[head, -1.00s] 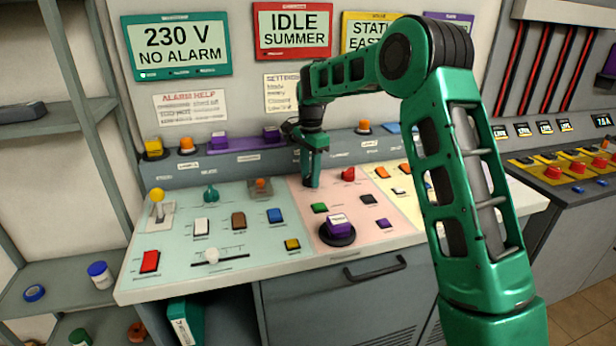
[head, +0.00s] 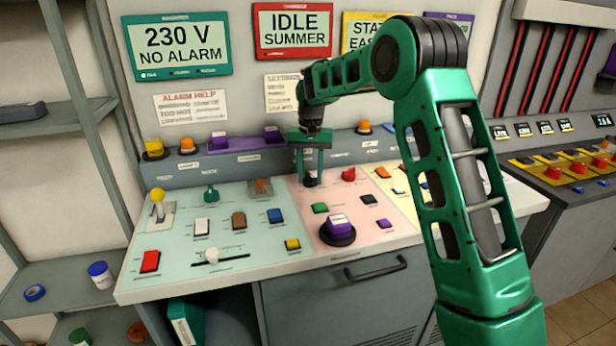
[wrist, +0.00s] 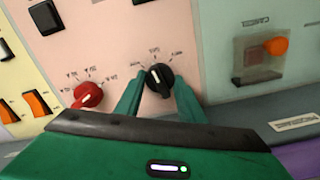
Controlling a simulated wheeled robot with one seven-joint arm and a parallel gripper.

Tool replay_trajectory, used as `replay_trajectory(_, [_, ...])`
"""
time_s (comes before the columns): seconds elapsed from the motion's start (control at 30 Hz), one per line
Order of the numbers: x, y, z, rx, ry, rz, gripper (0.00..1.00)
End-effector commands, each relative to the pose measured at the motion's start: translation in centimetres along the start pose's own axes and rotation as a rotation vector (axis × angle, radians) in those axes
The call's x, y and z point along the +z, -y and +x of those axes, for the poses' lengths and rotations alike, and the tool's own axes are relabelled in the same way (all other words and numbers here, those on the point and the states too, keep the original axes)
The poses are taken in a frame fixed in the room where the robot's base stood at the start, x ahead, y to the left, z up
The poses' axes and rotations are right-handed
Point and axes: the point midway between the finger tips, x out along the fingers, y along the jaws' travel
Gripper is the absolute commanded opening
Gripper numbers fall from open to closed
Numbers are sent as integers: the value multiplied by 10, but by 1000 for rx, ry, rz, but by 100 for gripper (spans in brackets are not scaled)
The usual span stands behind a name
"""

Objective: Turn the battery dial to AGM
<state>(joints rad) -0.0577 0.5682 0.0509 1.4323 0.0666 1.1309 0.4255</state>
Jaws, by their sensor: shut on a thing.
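A black round dial (wrist: 160,80) with a white pointer mark sits on the pink panel in the wrist view. Small labels are printed in an arc around it, too small to read surely. The pointer mark points up and slightly left toward the middle of the arc. My gripper (wrist: 158,92) has one finger on each side of the dial and is shut on it. In the head view my gripper (head: 309,174) reaches down to the back of the pink panel. Its fingers partly hide the dial there.
A red dial (wrist: 88,95) stands close beside the black one; it also shows in the head view (head: 348,174). A purple-topped knob (head: 338,226) stands nearer the front.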

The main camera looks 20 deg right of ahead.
Motion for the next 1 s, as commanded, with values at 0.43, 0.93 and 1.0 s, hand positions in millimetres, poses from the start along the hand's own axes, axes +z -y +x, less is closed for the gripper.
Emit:
replay_trajectory(0.43, [-3, 3, -4, -4, -14, -387, 13])
replay_trajectory(0.93, [-3, 2, -4, -3, -15, -586, 13])
replay_trajectory(1.0, [-3, 2, -4, -3, -15, -594, 13])
